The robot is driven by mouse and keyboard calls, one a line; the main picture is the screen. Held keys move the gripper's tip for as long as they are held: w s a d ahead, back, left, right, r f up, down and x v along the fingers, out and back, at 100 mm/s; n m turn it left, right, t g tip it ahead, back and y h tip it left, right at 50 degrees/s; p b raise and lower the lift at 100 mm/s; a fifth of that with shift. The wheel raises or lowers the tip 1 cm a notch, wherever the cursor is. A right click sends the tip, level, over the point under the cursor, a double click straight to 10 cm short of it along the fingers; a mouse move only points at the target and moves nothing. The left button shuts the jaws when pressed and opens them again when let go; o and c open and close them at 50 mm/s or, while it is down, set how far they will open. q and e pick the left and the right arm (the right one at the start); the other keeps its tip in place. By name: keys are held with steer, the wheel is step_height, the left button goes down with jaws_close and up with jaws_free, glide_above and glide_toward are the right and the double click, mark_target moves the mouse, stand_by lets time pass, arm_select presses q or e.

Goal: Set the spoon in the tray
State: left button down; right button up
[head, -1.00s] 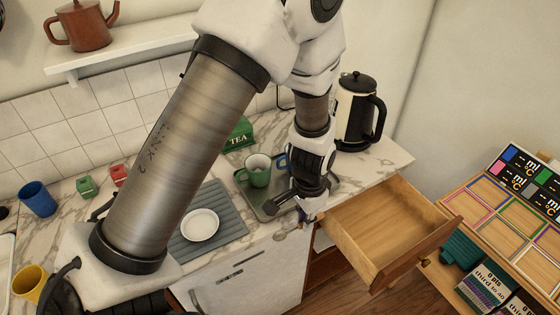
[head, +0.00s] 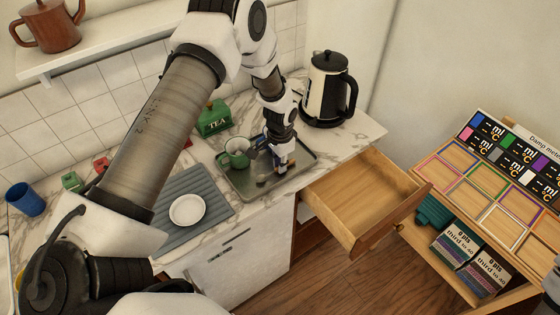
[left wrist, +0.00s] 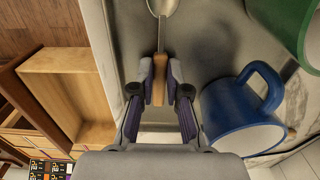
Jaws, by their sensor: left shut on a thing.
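My left gripper (head: 280,170) is over the right part of the grey metal tray (head: 243,187) on the counter. In the left wrist view it (left wrist: 160,88) is shut on the wooden handle of the spoon (left wrist: 158,65), whose metal part points to the top of the picture. The spoon lies over the tray surface (left wrist: 205,40); I cannot tell whether it touches it. In the head view the spoon is mostly hidden by the gripper. A blue mug (left wrist: 235,118) and a green mug (head: 236,154) stand in the tray, beside the gripper. My right gripper is not in view.
An open, empty drawer (head: 365,192) juts out below the counter, right of the tray. A white plate (head: 187,210) sits on a grey ribbed mat (head: 212,224) to the left.

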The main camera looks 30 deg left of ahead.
arm_select(q)
steer(key=shift+f, duration=0.15)
steer(key=c, duration=1.2)
jaws_free()
steer(key=shift+d, duration=0.1)
steer(key=shift+o, duration=0.2)
steer(key=shift+r, duration=0.3)
step_height(320, 180, up, 12)
steer(key=b, duration=0.3)
steer(key=shift+f, duration=0.15)
